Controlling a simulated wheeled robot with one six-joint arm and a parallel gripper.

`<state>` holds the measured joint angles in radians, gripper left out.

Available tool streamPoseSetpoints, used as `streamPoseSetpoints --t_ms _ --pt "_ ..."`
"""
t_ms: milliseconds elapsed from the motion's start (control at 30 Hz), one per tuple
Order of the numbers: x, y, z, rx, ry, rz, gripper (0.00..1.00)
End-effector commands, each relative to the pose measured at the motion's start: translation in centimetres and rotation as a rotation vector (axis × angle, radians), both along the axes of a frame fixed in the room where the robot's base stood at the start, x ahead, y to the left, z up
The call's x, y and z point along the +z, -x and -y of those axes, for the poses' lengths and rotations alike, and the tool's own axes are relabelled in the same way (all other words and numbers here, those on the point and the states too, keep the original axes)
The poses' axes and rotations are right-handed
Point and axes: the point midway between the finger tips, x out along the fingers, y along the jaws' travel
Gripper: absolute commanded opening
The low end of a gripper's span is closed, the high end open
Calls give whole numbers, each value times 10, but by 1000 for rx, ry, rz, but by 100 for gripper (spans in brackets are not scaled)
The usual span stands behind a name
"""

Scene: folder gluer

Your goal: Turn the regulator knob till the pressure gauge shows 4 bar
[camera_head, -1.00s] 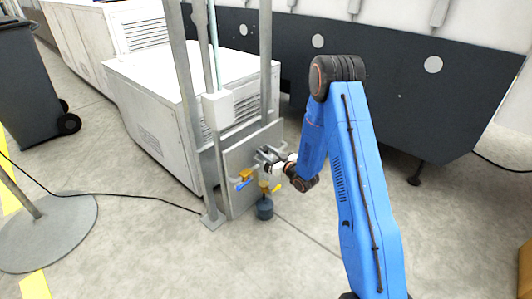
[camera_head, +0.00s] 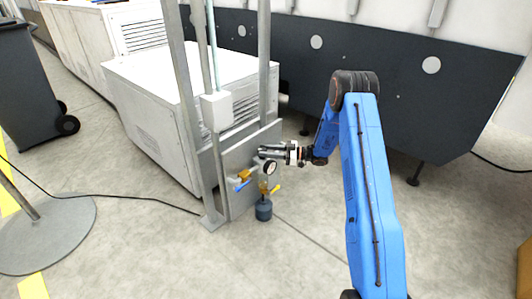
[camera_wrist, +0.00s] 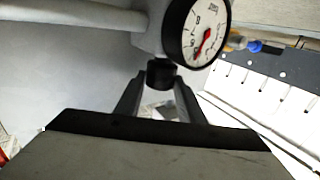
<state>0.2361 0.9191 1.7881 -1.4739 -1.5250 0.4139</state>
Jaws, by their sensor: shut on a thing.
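The regulator knob (camera_wrist: 160,73) is a short black cylinder below the regulator body in the wrist view. My gripper (camera_wrist: 160,84) has its two fingers closed on either side of it. In the head view my gripper (camera_head: 266,152) reaches in from the right at the panel, and the knob cannot be made out there. The pressure gauge (camera_wrist: 205,32) has a white dial, black rim and red needle, and is partly cut off at the top. Its numerals appear rotated and the exact reading is unclear. The gauge (camera_head: 270,167) also shows small, just below my gripper.
A grey panel (camera_head: 239,157) on metal posts carries the fittings. A blue-handled valve (camera_head: 243,181), a yellow lever (camera_head: 275,189) and a dark bowl (camera_head: 264,210) sit close below. A white cabinet (camera_head: 150,120) stands behind.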

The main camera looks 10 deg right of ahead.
Motion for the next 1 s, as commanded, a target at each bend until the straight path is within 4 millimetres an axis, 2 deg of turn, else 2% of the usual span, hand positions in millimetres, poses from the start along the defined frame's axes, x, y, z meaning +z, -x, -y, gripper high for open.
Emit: streamPoseSetpoints --t_ms 333,900,933,1000 --pt "0 -3 1 151 0 1 13" --pt "0 -3 1 181 -2 0 13" --pt "0 -3 1 181 -2 0 40" --pt "0 -3 1 181 -2 0 54"
